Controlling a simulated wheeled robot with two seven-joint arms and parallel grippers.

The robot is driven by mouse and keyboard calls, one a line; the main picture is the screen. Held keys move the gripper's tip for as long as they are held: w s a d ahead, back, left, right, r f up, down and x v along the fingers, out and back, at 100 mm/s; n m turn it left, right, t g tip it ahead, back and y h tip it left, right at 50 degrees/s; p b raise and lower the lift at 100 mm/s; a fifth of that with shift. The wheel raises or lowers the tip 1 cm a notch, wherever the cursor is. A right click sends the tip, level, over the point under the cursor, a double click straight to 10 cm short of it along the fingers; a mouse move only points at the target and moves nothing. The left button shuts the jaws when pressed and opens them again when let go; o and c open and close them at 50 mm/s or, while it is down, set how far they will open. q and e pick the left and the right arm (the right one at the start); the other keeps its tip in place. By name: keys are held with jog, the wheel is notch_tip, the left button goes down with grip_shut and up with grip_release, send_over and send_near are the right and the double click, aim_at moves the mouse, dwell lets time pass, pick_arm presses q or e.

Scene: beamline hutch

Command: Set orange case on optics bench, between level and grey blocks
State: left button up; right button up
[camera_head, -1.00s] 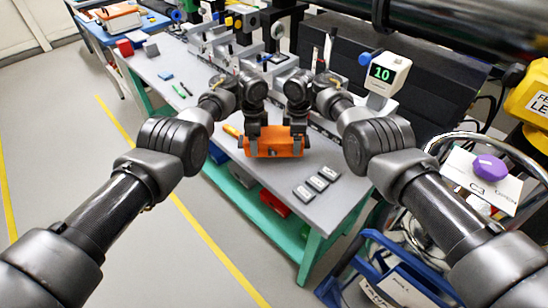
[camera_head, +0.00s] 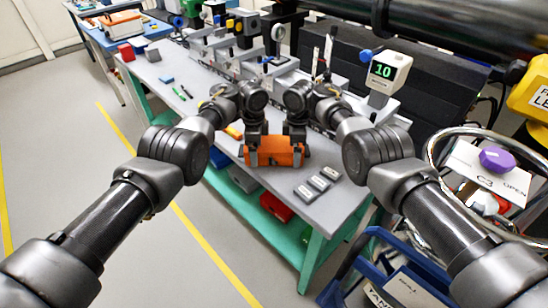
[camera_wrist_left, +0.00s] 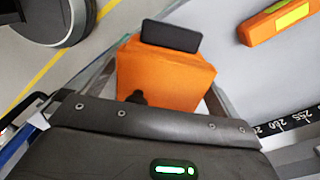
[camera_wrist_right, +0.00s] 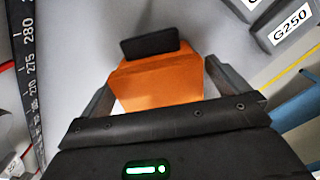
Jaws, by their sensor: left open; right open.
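The orange case (camera_head: 272,153) sits on the optics bench (camera_head: 335,205), between the orange level (camera_head: 234,133) on its left and the grey blocks (camera_head: 318,183) on its right. My left gripper (camera_head: 252,150) is open, with its fingers to either side of the case's left end; the left wrist view shows the case (camera_wrist_left: 165,80) and the level (camera_wrist_left: 278,22). My right gripper (camera_head: 297,150) is open around the right end; the right wrist view shows the case (camera_wrist_right: 158,82) and a grey block marked G250 (camera_wrist_right: 290,25). The case's underside is hidden.
Rail-mounted instruments (camera_head: 235,65) line the back of the bench. A white display reading 10 (camera_head: 385,73) stands at back right. A handwheel (camera_head: 490,165) and a blue cart (camera_head: 375,260) are to the right. Bare bench lies around the blocks.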

pick_arm(q)
jog(key=shift+w+r, duration=0.15)
jog(key=shift+r, duration=0.25)
pick_arm(e)
jog(key=shift+w+f, duration=0.1)
pick_arm(q)
notch_tip(320, 180, up, 11)
pick_arm(e)
notch_tip(320, 180, up, 12)
dwell(0.4)
pick_arm(q)
jog(key=shift+a, duration=0.1)
dwell(0.3)
